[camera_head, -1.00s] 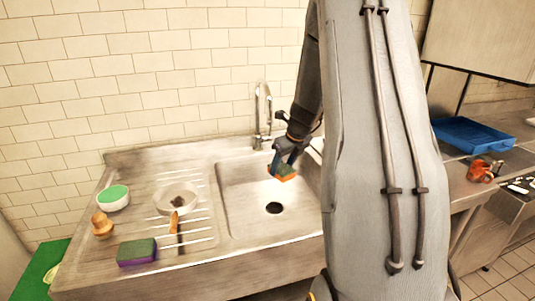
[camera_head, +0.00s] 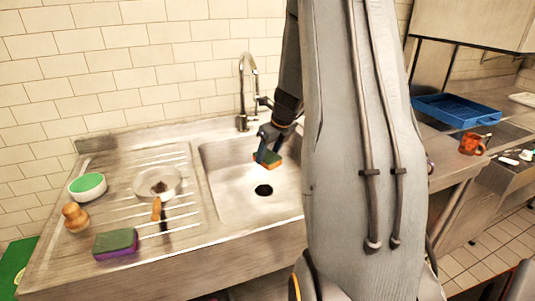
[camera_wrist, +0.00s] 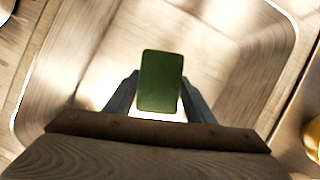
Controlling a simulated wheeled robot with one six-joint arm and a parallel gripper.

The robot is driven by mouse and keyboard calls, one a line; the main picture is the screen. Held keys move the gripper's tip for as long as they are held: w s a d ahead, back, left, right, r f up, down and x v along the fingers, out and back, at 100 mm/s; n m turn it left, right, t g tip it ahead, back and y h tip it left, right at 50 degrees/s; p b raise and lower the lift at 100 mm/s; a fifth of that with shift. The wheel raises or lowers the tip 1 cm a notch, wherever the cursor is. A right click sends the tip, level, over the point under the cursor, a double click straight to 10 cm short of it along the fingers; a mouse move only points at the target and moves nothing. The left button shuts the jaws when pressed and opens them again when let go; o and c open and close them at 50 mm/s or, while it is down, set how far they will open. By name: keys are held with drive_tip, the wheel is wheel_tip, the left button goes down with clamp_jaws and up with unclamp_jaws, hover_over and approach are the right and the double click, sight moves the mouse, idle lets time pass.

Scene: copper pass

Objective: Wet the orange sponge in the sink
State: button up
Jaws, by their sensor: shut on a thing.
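The orange sponge (camera_head: 268,160) has a green top face and hangs over the sink (camera_head: 225,205), inside the basin's outline in the head view. My gripper (camera_head: 264,152) is shut on it. In the wrist view the sponge's green face (camera_wrist: 161,80) sits between the two fingers of my gripper (camera_wrist: 160,95), with the basin (camera_wrist: 225,60) around and below. The tap (camera_head: 244,90) stands at the back edge of the sink, close to my gripper. I cannot make out any water running. The dark drain (camera_head: 264,190) shows below the sponge.
A blue tray (camera_head: 455,110) and an orange mug (camera_head: 472,144) stand at right.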

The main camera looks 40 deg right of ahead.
sight(268, 155)
wheel_tip(268, 155, down, 9)
drive_tip(key=b, duration=0.5)
idle(0.3)
idle(0.5)
wheel_tip(268, 155, up, 12)
drive_tip(key=p, duration=1.4)
drive_tip(key=shift+r, duration=0.1)
drive_tip(key=shift+p, duration=0.3)
idle(2.0)
wheel_tip(268, 155, up, 2)
drive_tip(key=p, duration=0.2)
drive_tip(key=shift+r+p, duration=0.2)
drive_tip(key=shift+p, duration=0.1)
drive_tip(key=shift+r+p, duration=0.6)
drive_tip(key=shift+r, duration=0.2)
